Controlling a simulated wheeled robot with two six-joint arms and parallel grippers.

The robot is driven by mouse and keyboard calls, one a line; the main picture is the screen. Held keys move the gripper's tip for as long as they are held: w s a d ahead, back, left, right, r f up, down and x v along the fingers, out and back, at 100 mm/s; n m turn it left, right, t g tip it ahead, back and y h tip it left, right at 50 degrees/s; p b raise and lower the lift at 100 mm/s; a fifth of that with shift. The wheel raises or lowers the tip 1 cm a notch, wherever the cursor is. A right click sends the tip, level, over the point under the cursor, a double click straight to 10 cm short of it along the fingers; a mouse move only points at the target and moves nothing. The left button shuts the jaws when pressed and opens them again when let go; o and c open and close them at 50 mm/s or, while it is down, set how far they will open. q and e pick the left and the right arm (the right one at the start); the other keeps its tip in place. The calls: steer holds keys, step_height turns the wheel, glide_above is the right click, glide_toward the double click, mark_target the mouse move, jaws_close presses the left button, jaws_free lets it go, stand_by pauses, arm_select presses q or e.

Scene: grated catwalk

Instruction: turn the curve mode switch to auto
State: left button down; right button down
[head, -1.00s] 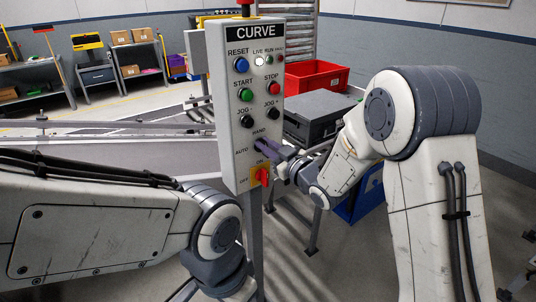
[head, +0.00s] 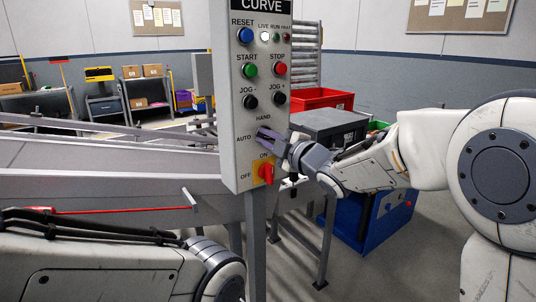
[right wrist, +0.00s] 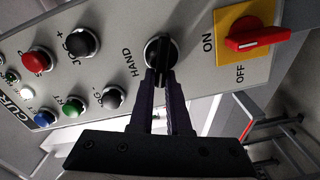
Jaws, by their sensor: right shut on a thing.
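The grey CURVE control box (head: 236,165) stands upright in the middle of the head view. Its curve mode switch is a black knob (right wrist: 161,52) between the HAND and AUTO labels, largely covered by my gripper in the head view. My right gripper (head: 268,137) reaches it from the right. In the right wrist view its dark fingers (right wrist: 160,82) are shut on the knob's bar. The bar runs roughly crosswise on the panel, not toward HAND (right wrist: 130,62). AUTO (head: 244,137) is readable in the head view, left of the fingers. My left gripper is out of view.
Just below the switch is a red ON/OFF handle (head: 265,173) on a yellow plate, close under my right gripper. Black jog buttons (head: 250,101) sit above. A conveyor (head: 120,185) lies behind left; a red bin (head: 322,98) and blue bin (head: 368,215) stand behind right.

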steer(key=shift+f+n+b, duration=0.25)
steer(key=shift+n+b, duration=0.8)
steer(key=shift+b, duration=0.25)
steer(key=shift+f+n+b, duration=0.2)
steer(key=shift+n+b, duration=0.85)
steer(key=shift+b, duration=0.2)
steer(key=c, duration=0.9)
jaws_free()
steer(key=shift+s, duration=0.1)
steer(key=v, duration=1)
steer(key=shift+s+d, duration=0.1)
